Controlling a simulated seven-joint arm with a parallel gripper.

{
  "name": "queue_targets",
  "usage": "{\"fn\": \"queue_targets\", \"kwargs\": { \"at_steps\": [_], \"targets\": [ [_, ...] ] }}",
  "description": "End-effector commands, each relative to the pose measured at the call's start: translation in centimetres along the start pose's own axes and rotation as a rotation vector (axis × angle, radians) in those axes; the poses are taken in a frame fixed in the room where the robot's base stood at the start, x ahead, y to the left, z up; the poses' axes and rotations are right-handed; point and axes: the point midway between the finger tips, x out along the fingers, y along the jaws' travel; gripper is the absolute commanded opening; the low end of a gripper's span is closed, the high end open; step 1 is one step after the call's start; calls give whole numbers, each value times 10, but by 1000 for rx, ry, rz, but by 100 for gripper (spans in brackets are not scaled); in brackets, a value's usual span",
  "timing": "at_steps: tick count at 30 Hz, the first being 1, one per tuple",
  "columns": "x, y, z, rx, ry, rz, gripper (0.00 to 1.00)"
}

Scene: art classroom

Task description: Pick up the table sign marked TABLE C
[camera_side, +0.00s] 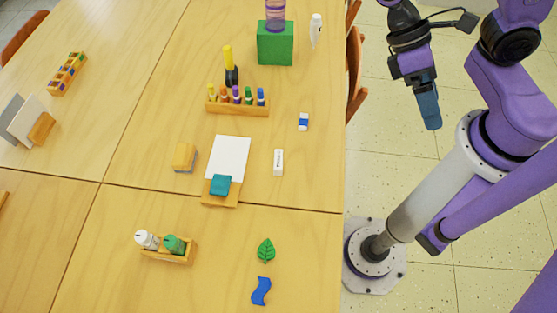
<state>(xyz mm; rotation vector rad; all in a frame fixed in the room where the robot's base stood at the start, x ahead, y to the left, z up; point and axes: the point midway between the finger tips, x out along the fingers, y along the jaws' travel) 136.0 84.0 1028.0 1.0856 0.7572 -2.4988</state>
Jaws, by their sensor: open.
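A small white block (279,162) with dark sideways lettering lies on the table near its right edge. It looks like a table sign, but the lettering is too small to read surely. My gripper (429,112) hangs off the table to the right, over the floor, well apart from the white block. It is open, with nothing visible between its fingers; from this side the fingers overlap.
Close to the white block are a blue-and-white eraser (303,122), a wooden marker rack (238,108) and a white card (230,158). A green leaf (266,251), a blue wavy piece (261,291) and a bottle rack (168,255) lie nearer. A green box (275,47) stands farther back.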

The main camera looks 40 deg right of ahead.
Motion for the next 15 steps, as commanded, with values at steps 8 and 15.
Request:
{"fn": "queue_targets", "kwargs": {
  "at_steps": [8,15],
  "targets": [
    [0,-41,-34,245,-214,-388,94],
    [-14,-72,-83,452,-309,-756,94]
  ]
}}
